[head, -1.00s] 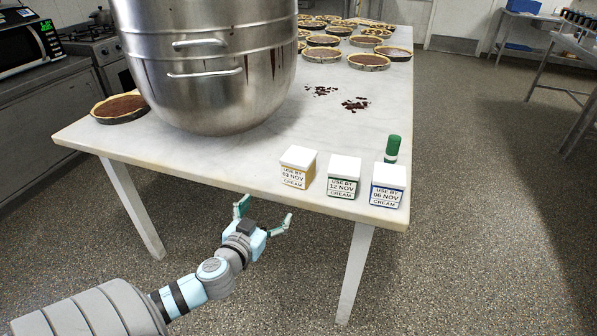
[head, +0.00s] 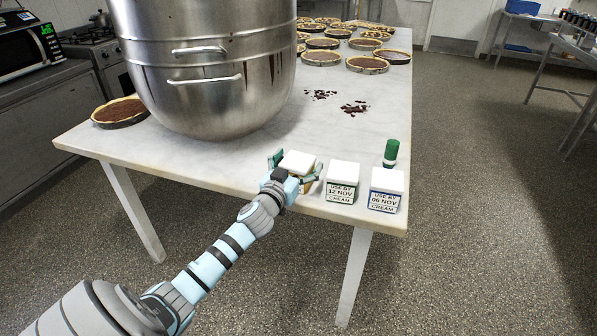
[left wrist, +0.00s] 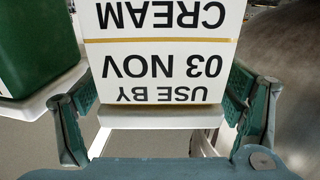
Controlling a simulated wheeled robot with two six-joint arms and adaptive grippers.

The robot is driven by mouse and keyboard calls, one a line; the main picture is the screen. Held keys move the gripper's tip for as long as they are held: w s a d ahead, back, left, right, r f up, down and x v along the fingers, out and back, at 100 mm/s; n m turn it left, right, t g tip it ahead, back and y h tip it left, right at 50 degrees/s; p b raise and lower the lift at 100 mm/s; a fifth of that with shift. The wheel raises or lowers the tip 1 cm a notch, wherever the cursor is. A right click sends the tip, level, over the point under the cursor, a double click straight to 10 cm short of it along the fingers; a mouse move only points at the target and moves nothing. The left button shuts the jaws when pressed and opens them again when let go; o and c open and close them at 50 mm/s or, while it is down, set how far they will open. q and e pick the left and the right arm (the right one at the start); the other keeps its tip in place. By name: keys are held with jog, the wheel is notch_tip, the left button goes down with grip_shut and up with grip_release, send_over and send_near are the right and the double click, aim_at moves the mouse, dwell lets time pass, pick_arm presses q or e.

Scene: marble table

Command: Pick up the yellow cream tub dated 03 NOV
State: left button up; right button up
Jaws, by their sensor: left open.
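The yellow cream tub (head: 298,163) stands at the table's front edge with a white lid. Its label, upside down in the left wrist view, reads USE BY 03 NOV CREAM (left wrist: 165,60). My left gripper (head: 296,170) is open around this tub, with one finger on each side; it also shows in the left wrist view (left wrist: 160,115). I cannot tell whether the fingers touch the tub. In the head view the gripper hides most of the tub's front. My right gripper is not in view.
A green 12 NOV tub (head: 342,182) and a blue 06 NOV tub (head: 387,190) stand close to the right. A green-capped object (head: 390,152) stands behind the blue one. A large steel bowl (head: 205,80) stands behind left on the marble table (head: 240,165). Tarts (head: 368,65) lie farther back.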

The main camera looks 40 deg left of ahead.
pick_arm(q)
jog(key=shift+s, duration=0.1)
jog(key=c, duration=1.5)
jog(key=shift+r, duration=0.15)
jog(key=shift+c, duration=0.2)
